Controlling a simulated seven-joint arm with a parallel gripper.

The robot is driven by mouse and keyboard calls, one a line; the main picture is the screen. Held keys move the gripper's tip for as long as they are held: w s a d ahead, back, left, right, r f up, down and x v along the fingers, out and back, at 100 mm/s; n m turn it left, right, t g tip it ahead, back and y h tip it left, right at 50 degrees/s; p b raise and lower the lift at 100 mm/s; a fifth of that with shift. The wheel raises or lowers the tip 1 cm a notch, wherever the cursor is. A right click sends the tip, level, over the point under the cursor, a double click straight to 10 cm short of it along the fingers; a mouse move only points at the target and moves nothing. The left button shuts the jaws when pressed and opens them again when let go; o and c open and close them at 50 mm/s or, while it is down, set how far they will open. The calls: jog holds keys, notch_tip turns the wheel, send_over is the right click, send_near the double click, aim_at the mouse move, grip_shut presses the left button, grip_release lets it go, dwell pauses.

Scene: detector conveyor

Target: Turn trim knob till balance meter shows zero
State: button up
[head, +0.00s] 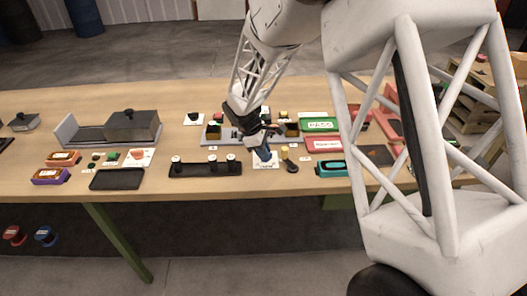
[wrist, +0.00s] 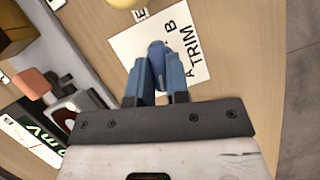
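The trim knob (wrist: 157,56) is blue and stands on a white card (wrist: 128,47) lettered A, TRIM and B. In the wrist view my gripper (wrist: 157,72) has its two blue fingers on either side of the knob, and they look closed on it. In the head view my gripper (head: 262,150) points down at the card (head: 266,165), and its fingers hide most of the knob. A dark panel with green "mV" lettering (wrist: 36,142) shows at the lower left of the wrist view, cut off and tilted. I cannot read a balance value.
A black rail with several white-topped pieces (head: 205,169) lies left of the card. A yellow-topped piece (head: 284,150) and a teal-framed box (head: 331,168) are to its right. A grey conveyor (head: 210,140) with blocks runs behind. Green PASS (head: 320,125) and red (head: 323,143) trays stand right.

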jog(key=o, duration=0.5)
jog(key=shift+s+d+f, duration=0.25)
jog(key=shift+s+f, duration=0.05)
jog(key=shift+f, duration=0.25)
jog(key=shift+c, duration=0.2)
jog(key=shift+w+a+r, duration=0.15)
jog(key=shift+r, duration=0.15)
jog(key=shift+r, duration=0.1)
jog(key=shift+w+a+r, duration=0.15)
jog(key=shift+a+r, duration=0.05)
jog(key=shift+r, duration=0.15)
jog(key=v, duration=0.6)
jog(key=shift+a+r, duration=0.2)
jog(key=shift+r, duration=0.15)
jog(key=shift+r, duration=0.1)
